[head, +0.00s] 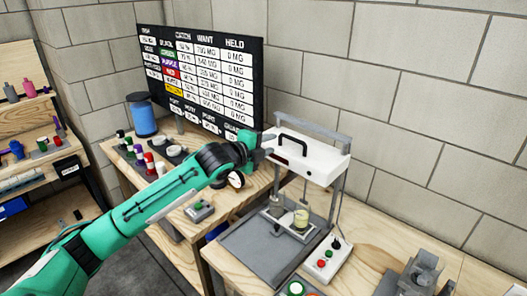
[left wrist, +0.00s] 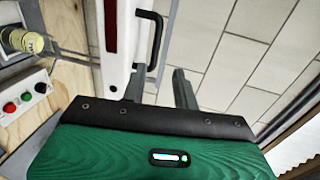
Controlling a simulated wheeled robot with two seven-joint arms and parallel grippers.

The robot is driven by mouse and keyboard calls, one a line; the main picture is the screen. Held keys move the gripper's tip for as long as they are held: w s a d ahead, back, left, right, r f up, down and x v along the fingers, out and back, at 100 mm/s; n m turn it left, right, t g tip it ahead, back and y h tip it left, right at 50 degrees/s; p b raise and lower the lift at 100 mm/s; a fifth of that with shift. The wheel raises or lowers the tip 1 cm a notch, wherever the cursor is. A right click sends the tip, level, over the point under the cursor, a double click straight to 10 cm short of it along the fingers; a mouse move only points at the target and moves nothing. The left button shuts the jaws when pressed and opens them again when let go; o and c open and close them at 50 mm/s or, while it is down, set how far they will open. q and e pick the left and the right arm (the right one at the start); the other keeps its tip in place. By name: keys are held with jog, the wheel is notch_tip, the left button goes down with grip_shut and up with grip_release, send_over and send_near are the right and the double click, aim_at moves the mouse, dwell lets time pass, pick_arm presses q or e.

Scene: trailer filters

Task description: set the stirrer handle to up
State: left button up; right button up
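The stirrer (head: 318,165) stands on the right bench, with a white head on grey posts. Its black, bracket-shaped handle (head: 291,143) is on the head's left side; it also shows at top centre in the left wrist view (left wrist: 156,40). A beaker of yellowish liquid (head: 301,218) stands beneath the head and shows in the left wrist view (left wrist: 22,41). My left gripper (head: 268,143) is just left of the handle. In the left wrist view its fingers (left wrist: 159,88) are apart with nothing between them, and the handle appears just beyond them. My right gripper is not in view.
A control box with red and green buttons (head: 326,258) sits right of the stirrer's base tray (head: 262,252). A black sign board (head: 205,80) stands behind the left bench, near a blue jar (head: 141,115). A block wall (head: 430,110) is behind the stirrer.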

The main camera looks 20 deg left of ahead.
pick_arm(q)
jog(key=shift+v, duration=0.9)
jog(key=shift+f, duration=0.1)
